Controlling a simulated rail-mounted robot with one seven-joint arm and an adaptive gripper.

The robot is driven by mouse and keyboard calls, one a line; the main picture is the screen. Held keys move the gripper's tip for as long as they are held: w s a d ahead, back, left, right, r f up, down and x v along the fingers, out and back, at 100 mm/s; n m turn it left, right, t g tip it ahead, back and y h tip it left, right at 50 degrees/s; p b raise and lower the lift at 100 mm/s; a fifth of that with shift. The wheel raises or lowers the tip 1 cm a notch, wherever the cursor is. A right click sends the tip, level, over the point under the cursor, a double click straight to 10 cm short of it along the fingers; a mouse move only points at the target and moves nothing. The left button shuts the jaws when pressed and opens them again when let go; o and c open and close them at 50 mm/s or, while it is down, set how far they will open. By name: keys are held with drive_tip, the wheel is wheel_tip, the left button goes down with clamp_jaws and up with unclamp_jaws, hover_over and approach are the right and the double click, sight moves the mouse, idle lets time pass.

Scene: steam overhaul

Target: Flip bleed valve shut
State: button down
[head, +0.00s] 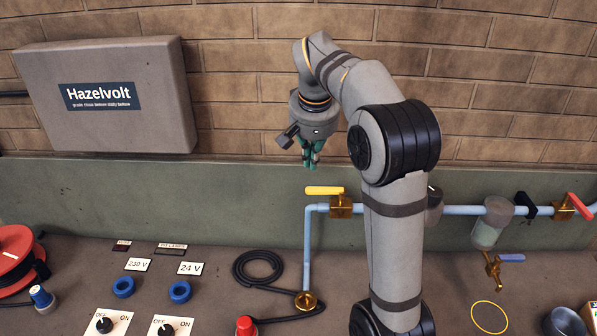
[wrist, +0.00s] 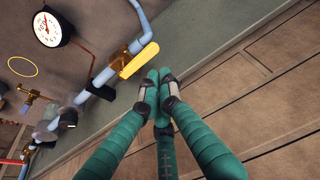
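No valve carries a readable "bleed" label. A small brass tap (head: 493,268) hangs below the clear-bowled filter (head: 490,226); its blue lever (head: 512,258) sticks out to the right, across the tap's body. The tap also shows at the left of the wrist view (wrist: 30,97). A brass valve with a yellow lever (head: 324,190) sits on the blue pipe; the lever lies along the pipe in the wrist view (wrist: 139,60). My gripper (head: 312,163) hangs above and behind this valve, fingers down. Its green fingertips (wrist: 158,88) meet with nothing between them.
A red-levered valve (head: 579,206) is on the pipe at far right. The wrist view shows a round gauge (wrist: 52,28) near the pipe. A yellow ring (head: 489,317) marks the bench. A coiled black hose (head: 259,268) lies left of the pipe. My arm hides the bench's middle.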

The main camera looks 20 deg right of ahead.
drive_tip(key=shift+w+d+r+m, duration=0.1)
drive_tip(key=shift+d+r+m, duration=0.3)
drive_tip(key=shift+d+r, duration=0.2)
drive_tip(key=x, duration=1)
